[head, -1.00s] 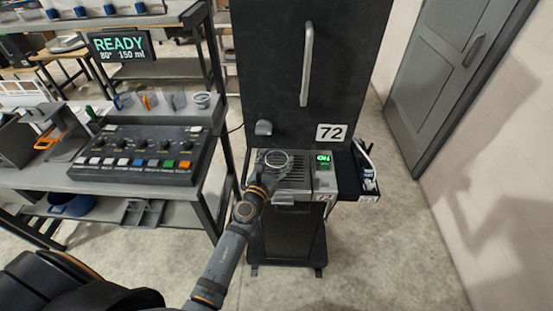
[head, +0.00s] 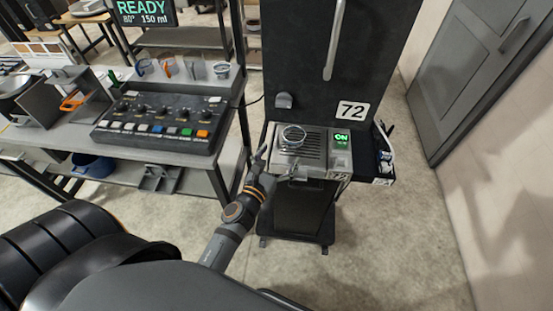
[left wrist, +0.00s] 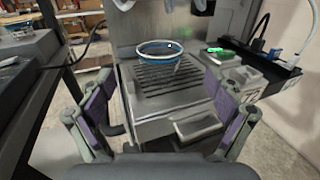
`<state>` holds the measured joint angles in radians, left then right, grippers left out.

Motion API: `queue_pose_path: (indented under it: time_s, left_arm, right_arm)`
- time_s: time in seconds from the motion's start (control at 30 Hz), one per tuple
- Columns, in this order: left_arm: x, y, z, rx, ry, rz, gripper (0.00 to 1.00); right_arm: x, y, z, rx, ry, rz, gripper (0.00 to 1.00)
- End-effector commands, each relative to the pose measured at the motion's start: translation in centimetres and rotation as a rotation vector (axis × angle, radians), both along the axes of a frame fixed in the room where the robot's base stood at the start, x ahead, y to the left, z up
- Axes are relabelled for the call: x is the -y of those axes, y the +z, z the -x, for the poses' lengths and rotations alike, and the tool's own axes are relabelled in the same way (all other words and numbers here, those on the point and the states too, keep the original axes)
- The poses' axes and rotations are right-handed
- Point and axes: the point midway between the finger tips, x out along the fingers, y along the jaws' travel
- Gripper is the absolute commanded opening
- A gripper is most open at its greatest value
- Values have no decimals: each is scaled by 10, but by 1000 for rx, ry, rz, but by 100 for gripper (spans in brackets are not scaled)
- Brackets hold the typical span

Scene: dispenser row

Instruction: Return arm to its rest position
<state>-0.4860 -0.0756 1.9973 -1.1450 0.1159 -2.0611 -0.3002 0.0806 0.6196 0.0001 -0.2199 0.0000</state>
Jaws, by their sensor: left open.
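My left gripper (head: 275,172) is open and empty in the head view, just in front of the dispenser marked 72. Its two fingers also show in the left wrist view (left wrist: 163,115), spread apart with nothing between them. A clear cup (head: 293,137) stands on the slotted drip tray of the dispenser (head: 347,60), beyond the fingertips and apart from them. In the left wrist view the cup (left wrist: 158,52) has a blue rim and stands upright. My right gripper is not in view.
A control panel (head: 160,123) with knobs and coloured buttons sits on the bench at the left, with several cups (head: 193,69) behind it. A READY display (head: 143,12) hangs above. A side tray (head: 381,178) juts from the dispenser's right. Floor is clear at the right.

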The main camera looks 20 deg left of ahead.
Motion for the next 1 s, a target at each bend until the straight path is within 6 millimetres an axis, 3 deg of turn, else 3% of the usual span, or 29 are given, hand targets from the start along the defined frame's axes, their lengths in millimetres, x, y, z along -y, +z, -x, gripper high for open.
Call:
queue_pose_path:
  time_s: [0.2, 0.67, 0.77, 0.9, 1.0]
  left_arm:
    - [-2, 0, 20, 0, 0, 1, 91]
    - [-6, 1, 22, -10, 19, 36, 91]
    - [-30, 1, 21, -61, 120, 261, 91]
    - [-80, -13, 33, -168, 420, 922, 91]
    - [-97, -31, 55, -213, 671, 1414, 91]
  right_arm:
    - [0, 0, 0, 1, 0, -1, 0]
    - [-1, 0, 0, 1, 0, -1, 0]
    - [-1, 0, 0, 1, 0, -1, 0]
    - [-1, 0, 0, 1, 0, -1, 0]
    - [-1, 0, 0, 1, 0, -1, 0]
